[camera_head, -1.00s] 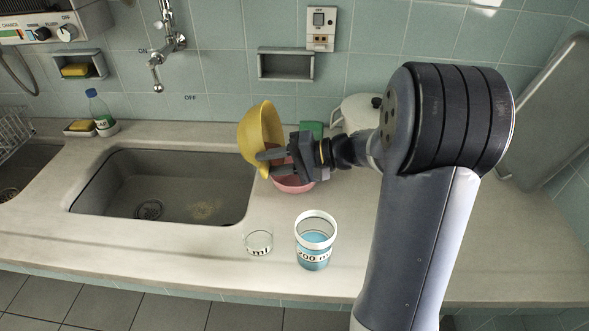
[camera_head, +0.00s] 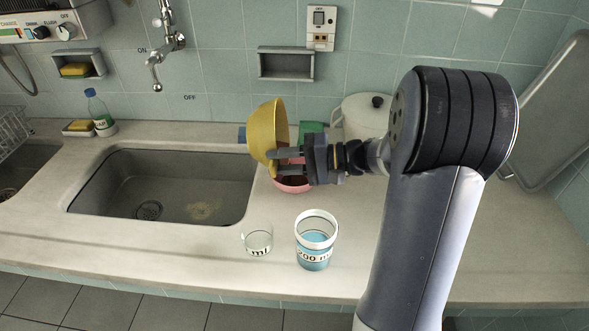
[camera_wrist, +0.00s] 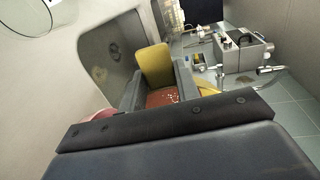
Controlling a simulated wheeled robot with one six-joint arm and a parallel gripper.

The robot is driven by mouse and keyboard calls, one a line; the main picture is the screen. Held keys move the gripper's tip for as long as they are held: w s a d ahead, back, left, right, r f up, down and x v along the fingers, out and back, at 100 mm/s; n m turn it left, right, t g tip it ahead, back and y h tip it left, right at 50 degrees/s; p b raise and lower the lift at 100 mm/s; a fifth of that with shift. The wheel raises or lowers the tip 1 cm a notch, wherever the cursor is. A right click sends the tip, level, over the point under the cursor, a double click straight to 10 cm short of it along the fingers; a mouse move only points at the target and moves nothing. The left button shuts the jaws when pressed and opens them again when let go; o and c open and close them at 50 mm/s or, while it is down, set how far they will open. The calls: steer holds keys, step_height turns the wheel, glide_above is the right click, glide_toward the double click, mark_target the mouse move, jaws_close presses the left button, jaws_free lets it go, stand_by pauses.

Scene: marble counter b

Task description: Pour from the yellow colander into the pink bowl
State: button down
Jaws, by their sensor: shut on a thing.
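My gripper (camera_head: 287,157) is shut on the yellow colander (camera_head: 262,132) and holds it above the counter. The colander is tipped steeply on its side, its rounded back to the left and its rim to the right. The pink bowl (camera_head: 291,187) stands on the counter below my gripper, mostly hidden by it. In the wrist view, the colander (camera_wrist: 154,62) shows beyond the fingers, and a reddish surface with pale specks (camera_wrist: 161,97) lies between them; I cannot tell what it is. A bit of the pink bowl (camera_wrist: 99,115) shows at the left.
A blue-filled measuring cup (camera_head: 314,253) and a small clear glass (camera_head: 258,240) stand at the front of the counter. A white lidded pot (camera_head: 358,112) and a green thing (camera_head: 312,128) are behind my gripper. The sink (camera_head: 165,187) is at the left.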

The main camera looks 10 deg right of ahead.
steer(key=shift+s+d+f+t+y+b, duration=0.1)
steer(key=shift+s+d+t+y+b, duration=0.2)
steer(key=shift+d+y+b, duration=0.9)
steer(key=shift+s+d+f+t+y+b, duration=0.1)
steer(key=shift+s+d+t+y+b, duration=0.3)
steer(key=shift+b, duration=1.5)
steer(key=shift+w+a+r, duration=0.1)
steer(key=shift+w+a, duration=0.1)
steer(key=shift+w, duration=0.05)
